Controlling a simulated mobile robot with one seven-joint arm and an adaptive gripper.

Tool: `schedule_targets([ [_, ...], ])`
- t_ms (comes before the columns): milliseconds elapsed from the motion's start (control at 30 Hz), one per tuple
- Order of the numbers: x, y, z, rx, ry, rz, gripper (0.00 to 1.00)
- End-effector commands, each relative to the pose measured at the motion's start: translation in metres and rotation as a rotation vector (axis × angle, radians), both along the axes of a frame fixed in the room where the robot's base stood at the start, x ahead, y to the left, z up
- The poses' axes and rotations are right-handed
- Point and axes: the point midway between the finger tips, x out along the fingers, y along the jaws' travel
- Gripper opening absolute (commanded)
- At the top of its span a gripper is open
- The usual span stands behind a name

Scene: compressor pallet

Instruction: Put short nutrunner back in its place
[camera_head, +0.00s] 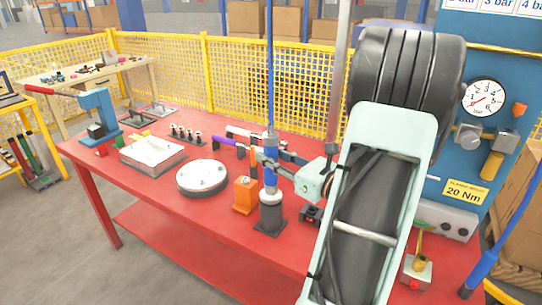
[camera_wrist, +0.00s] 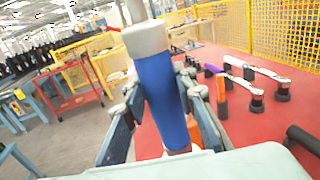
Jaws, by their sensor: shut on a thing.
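The short nutrunner appears to be the upright tool with a blue body (camera_head: 270,148) and grey lower part, with a blue hose rising from its top. My gripper (camera_head: 268,160) comes from the right and is shut around the blue body. In the wrist view the blue body (camera_wrist: 160,90) fills the space between the two fingers of my gripper (camera_wrist: 165,118), below a grey collar. The tool's grey lower end (camera_head: 270,196) is at a dark square-based holder (camera_head: 271,226) on the red table. I cannot tell whether it is fully seated there.
An orange block (camera_head: 244,195) stands close left of the holder. A round metal flange (camera_head: 202,177), a rectangular metal part (camera_head: 152,153) and a blue press (camera_head: 98,115) stand further left on the red table (camera_head: 180,215). A blue gauge panel (camera_head: 484,97) is at right.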

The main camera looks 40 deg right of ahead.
Motion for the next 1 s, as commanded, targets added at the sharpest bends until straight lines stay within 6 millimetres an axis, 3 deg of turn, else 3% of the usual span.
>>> schedule_targets([
  [400, 0.0003, 0.0, -0.0062, -0.001, -0.005, 0.001, 0.0],
  [433, 0.0004, -0.0001, -0.0055, -0.001, -0.005, 0.001, 0.28],
  [600, 0.0002, -0.0001, -0.0059, -0.001, -0.003, 0.0, 0.46],
  [1000, -0.0091, -0.0026, -0.0085, 0.0, 0.003, -0.003, 0.46],
])
